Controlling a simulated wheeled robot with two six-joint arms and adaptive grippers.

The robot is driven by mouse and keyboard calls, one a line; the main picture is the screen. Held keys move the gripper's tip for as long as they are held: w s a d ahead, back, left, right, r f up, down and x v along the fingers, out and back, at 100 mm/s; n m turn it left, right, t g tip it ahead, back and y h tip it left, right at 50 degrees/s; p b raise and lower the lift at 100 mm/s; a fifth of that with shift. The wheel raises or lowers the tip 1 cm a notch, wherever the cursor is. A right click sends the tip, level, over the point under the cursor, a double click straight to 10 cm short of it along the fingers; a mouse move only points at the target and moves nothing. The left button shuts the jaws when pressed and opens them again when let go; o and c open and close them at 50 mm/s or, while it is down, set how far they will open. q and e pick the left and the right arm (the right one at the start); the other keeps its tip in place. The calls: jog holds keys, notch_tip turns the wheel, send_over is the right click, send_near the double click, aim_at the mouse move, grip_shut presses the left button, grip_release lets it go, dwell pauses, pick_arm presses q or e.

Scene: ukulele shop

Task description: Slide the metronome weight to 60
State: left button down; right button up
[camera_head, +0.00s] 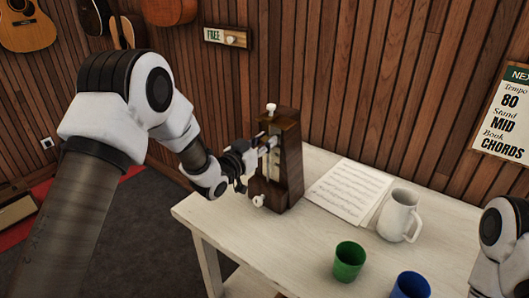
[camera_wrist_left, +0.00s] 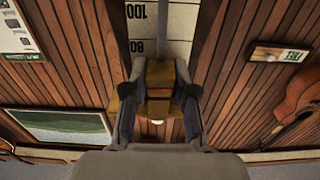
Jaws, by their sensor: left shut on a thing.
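The dark wooden metronome (camera_head: 289,170) stands upright on the white table, with a pale knob on top and another low at its front. My left gripper (camera_head: 265,146) reaches its front face from the left. In the left wrist view, my left gripper (camera_wrist_left: 160,92) is shut on the brass-coloured weight (camera_wrist_left: 160,70). The pale scale (camera_wrist_left: 160,22) shows the marks 100 and 80; the weight is just past the 80 mark, on the side away from 100. Other marks are hidden. My right gripper is out of view.
An open music book (camera_head: 345,192), a white mug (camera_head: 399,215), a green cup (camera_head: 348,260) and a blue cup (camera_head: 411,286) stand right of the metronome on the table (camera_head: 295,238). A wall card (camera_head: 506,112) reads tempo 80, stand MID, book CHORDS.

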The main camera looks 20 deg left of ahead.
pick_arm(q)
jog(key=shift+r, duration=0.4)
jog(key=shift+f, duration=0.1)
jog(key=c, duration=0.9)
grip_release()
jog(key=v, duration=1.2)
